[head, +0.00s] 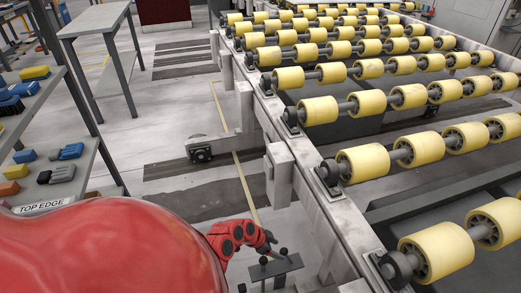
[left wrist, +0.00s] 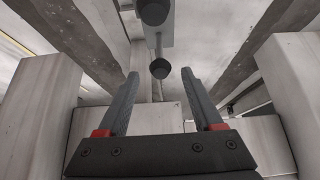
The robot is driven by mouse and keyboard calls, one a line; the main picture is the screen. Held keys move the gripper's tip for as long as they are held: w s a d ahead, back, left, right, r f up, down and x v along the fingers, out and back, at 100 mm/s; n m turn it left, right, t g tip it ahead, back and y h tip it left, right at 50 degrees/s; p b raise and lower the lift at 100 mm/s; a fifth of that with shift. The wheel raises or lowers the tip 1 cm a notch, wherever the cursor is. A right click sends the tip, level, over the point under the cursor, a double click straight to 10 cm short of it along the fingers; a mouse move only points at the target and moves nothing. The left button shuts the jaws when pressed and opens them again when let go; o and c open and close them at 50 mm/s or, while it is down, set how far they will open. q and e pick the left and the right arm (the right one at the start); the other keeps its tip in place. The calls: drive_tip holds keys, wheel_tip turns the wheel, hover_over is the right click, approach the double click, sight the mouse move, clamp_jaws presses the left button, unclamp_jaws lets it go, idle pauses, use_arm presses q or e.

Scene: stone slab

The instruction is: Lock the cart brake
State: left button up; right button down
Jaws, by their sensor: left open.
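Small levers with black ball knobs stand beside the pale frame of a roller bed at the bottom of the head view; one knob (head: 283,252) is near a grey plate (head: 275,268). My left gripper (head: 265,246) reaches these knobs on its red arm. In the left wrist view my left gripper (left wrist: 160,75) is open, with a black knob (left wrist: 160,68) on a thin rod between or just beyond its fingertips. I see no contact. A second black knob (left wrist: 153,11) is farther up. Which knob belongs to the brake I cannot tell. My right gripper is out of view.
The roller bed with yellow rollers (head: 362,163) fills the right side. Its pale side rail (head: 318,200) and posts stand close to my left gripper. A shelf (head: 85,170) with parts and a table (head: 95,20) stand at the left. The floor between is mostly clear.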

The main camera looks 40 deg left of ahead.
use_arm(q)
drive_tip(key=p+v, duration=0.1)
drive_tip(key=v, duration=1.2)
